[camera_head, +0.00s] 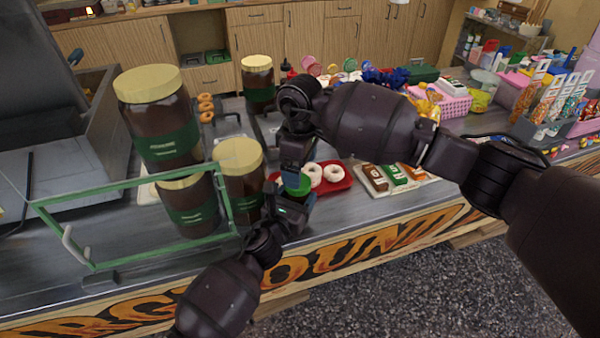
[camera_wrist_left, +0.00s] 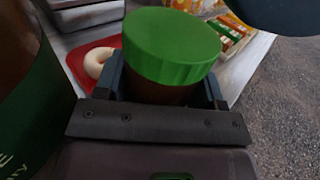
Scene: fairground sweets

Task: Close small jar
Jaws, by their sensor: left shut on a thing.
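The small jar (camera_wrist_left: 160,92) has a dark brown body and a wide green lid (camera_wrist_left: 171,45). The lid sits on top of the jar, but I cannot tell whether it is tight. My left gripper (camera_wrist_left: 163,88) is shut around the jar's body, one finger on each side, below the lid. In the head view the green lid (camera_head: 297,184) shows at the counter's front, above my left gripper (camera_head: 294,203). My right gripper (camera_head: 295,150) is just above and behind the lid in that view; its fingertips are unclear. The jar's body is mostly hidden there.
Large brown jars with cream lids, one of them tall (camera_head: 165,115), stand to the left behind a green frame (camera_head: 135,183). A red tray (camera_head: 340,183) with white doughnuts is just right of the small jar. A tray of packets (camera_head: 392,177) lies further right.

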